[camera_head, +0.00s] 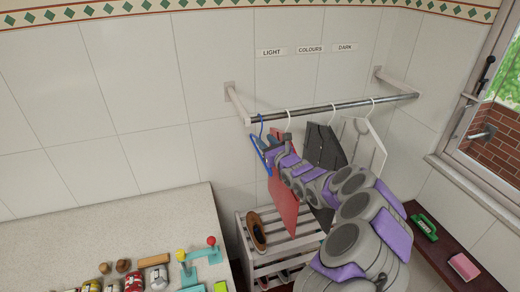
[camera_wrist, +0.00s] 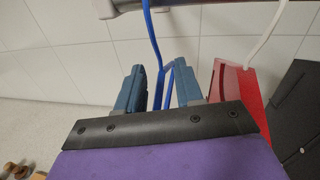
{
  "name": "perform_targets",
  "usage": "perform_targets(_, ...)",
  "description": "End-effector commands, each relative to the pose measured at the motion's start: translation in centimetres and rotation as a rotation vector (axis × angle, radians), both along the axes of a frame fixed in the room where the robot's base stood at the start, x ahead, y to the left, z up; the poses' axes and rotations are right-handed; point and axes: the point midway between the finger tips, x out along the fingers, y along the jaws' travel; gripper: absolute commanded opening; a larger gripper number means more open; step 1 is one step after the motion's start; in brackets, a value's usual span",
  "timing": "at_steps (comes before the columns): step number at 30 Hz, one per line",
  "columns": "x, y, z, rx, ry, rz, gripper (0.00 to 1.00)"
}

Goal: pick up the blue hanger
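The blue hanger (camera_head: 261,124) hangs by its hook at the left end of the metal rail (camera_head: 335,107). In the wrist view, the blue hanger (camera_wrist: 150,32) comes down from the rail at the top, and its upper part lies between my two fingers. My gripper (camera_wrist: 159,85) is open, with one blue-grey finger on each side of the hanger and small gaps visible. In the head view, my gripper (camera_head: 268,146) is at the hanger's upper part, and my arm hides some of the clothes behind it.
A red garment (camera_head: 284,200) hangs on a white hanger just right of the blue one; it is close to my right finger in the wrist view (camera_wrist: 230,90). A dark garment (camera_head: 322,146) and a white hanger (camera_head: 372,140) follow. A slatted rack (camera_head: 262,262) with a brown shoe (camera_head: 256,230) stands below.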

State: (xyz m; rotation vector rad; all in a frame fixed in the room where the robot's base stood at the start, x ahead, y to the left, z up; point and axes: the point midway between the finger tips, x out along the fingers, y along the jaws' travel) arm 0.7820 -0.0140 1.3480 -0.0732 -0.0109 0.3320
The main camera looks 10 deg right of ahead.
Motion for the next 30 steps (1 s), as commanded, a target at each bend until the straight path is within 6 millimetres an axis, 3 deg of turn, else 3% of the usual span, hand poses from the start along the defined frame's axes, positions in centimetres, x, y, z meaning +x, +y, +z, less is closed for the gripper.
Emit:
perform_targets(9, 3.2, 1.1, 0.5, -0.003, -0.001, 0.001, 0.36)
perform_targets(21, 3.7, 1.4, 0.6, 0.002, -0.002, 0.002, 0.35)
perform_targets(30, 3.7, 1.4, 0.6, 0.001, -0.002, 0.002, 0.06)
